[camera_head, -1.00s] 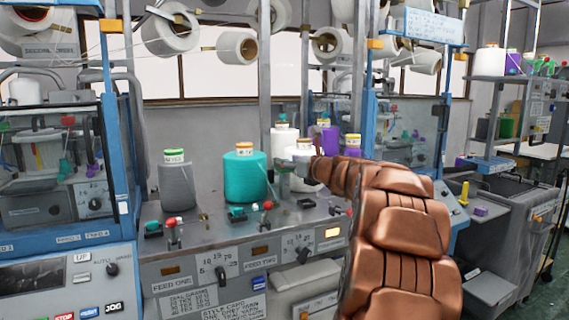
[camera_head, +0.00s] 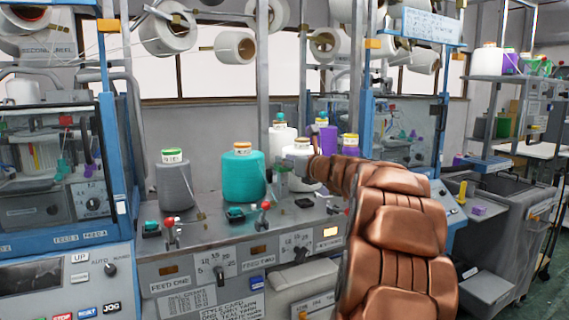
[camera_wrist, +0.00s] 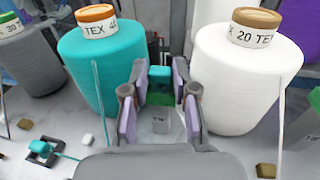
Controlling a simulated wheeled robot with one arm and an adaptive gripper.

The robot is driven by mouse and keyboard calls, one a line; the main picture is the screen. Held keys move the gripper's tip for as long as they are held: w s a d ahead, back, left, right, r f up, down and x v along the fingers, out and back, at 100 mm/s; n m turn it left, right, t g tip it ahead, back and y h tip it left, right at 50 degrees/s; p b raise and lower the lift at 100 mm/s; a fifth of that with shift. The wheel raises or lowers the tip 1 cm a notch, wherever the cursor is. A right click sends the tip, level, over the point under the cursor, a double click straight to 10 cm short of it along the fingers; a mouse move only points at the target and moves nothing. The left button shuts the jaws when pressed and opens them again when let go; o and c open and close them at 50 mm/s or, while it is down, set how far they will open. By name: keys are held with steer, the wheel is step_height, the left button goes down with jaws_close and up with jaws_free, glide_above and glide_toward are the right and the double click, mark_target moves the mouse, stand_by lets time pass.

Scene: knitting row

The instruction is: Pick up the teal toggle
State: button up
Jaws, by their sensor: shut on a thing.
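A small teal toggle (camera_wrist: 159,76) is between the fingertips of my gripper (camera_wrist: 160,88) in the wrist view, with a green patch just below it. The jaws with lilac pads look closed on its sides. A small grey block shows lower down between the fingers. My gripper reaches between a large teal yarn cone (camera_wrist: 100,75) on the left and a white yarn cone (camera_wrist: 238,82) on the right. In the head view my arm hides most of the gripper, and the held toggle cannot be made out.
Another teal toggle (camera_wrist: 40,147) stands on a black base; in the head view teal switches sit on the grey feed bench (camera_head: 265,245). A grey cone (camera_head: 174,188) stands left. Blue-framed machines flank the bench, and a grey cart (camera_head: 515,225) stands right.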

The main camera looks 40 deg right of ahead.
step_height(320, 180, up, 28)
steer(key=p, duration=0.7)
stand_by(0.6)
